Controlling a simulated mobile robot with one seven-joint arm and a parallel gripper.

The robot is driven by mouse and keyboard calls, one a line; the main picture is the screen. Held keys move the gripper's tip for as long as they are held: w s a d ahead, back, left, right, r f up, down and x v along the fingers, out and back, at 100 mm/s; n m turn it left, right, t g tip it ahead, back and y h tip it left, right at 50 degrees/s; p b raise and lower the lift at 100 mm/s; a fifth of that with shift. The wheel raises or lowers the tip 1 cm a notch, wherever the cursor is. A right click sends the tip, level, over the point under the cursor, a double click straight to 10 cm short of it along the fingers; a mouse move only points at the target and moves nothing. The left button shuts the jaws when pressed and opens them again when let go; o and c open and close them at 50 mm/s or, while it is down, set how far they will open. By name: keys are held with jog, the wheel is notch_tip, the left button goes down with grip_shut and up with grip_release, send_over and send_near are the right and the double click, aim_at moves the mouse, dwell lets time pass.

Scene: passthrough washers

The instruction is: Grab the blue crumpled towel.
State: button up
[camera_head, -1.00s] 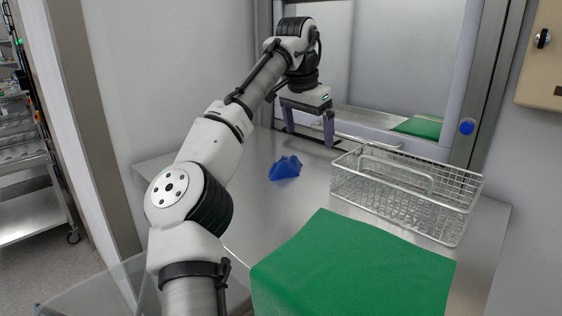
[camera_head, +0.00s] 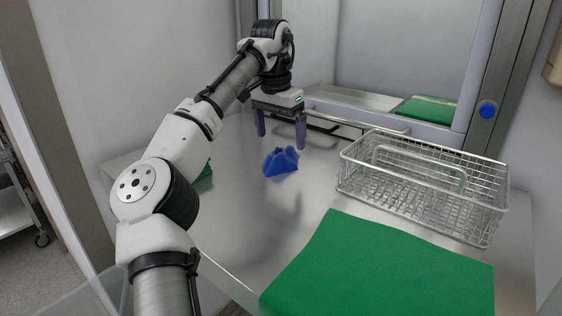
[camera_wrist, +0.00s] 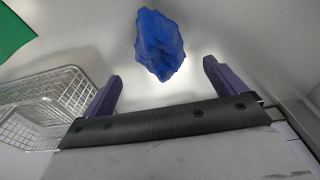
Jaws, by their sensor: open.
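The blue crumpled towel (camera_head: 280,161) lies on the steel table, left of the wire basket. My gripper (camera_head: 281,142) hangs over the table with its purple fingers pointing down, just behind and above the towel in the head view. The fingers are apart and hold nothing. In the wrist view the towel (camera_wrist: 159,44) lies beyond the fingertips, roughly in line with the gap of my gripper (camera_wrist: 158,76). The towel shows whole in both views, and I see no finger touching it.
A wire basket (camera_head: 425,212) with a handle stands to the right. A green cloth (camera_head: 385,270) covers the front of the table, and another green piece shows partly behind my arm. A metal rail and a washer opening (camera_head: 385,60) are at the back. Bare steel surrounds the towel.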

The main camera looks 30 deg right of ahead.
aim_at(281, 152)
jog(key=shift+w+d+f+p, duration=0.15)
jog(key=shift+f+p, duration=0.2)
jog(key=shift+f, duration=1.1)
jog(key=shift+s+d+f+p, duration=0.1)
jog(key=shift+f+p, duration=0.25)
jog(key=shift+f, duration=1.05)
jog(key=c, duration=1.1)
